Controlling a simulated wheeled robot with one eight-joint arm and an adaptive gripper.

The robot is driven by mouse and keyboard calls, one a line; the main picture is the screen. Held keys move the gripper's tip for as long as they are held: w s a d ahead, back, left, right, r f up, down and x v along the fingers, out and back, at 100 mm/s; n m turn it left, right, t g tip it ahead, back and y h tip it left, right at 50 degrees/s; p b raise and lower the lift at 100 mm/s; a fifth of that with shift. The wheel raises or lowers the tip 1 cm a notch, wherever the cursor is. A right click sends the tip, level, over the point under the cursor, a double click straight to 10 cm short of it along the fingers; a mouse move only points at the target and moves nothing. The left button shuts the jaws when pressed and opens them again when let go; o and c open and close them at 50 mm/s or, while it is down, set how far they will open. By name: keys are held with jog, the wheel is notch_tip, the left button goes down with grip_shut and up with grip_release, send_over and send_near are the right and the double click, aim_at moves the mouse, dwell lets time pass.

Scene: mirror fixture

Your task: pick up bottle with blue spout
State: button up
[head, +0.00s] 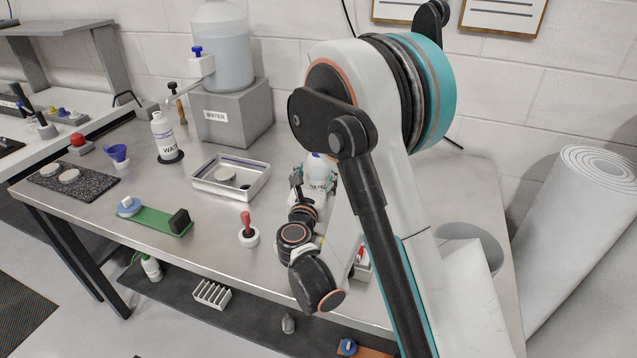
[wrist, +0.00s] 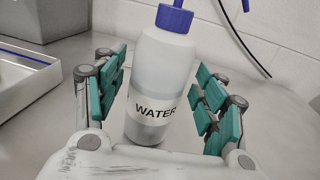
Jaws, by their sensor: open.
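The bottle with the blue spout (wrist: 160,75) stands upright on the metal table. It is translucent white with a WATER label and a blue cap; the top of its spout is cut off in the wrist view. My gripper (wrist: 163,78) is open, with teal finger pads on both sides of the bottle and visible gaps to it. In the head view the bottle's top (head: 316,159) shows beside my arm, and its lower part is hidden by my gripper (head: 316,181).
A metal tray (head: 205,184) lies left of my gripper, and a grey block (head: 240,128) bears a large water jug (head: 222,45).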

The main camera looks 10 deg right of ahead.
jog(key=b+x, duration=0.1)
jog(key=x, duration=0.2)
jog(key=b+x, duration=0.1)
jog(key=x, duration=0.2)
jog(key=shift+w+d+f+b, duration=0.15)
jog(key=shift+w+f+b, duration=0.05)
jog(key=shift+f+b, duration=0.1)
jog(key=shift+w+d+r, duration=0.15)
jog(key=shift+w+r, duration=0.05)
jog(key=shift+w, duration=0.3)
jog(key=c, duration=0.6)
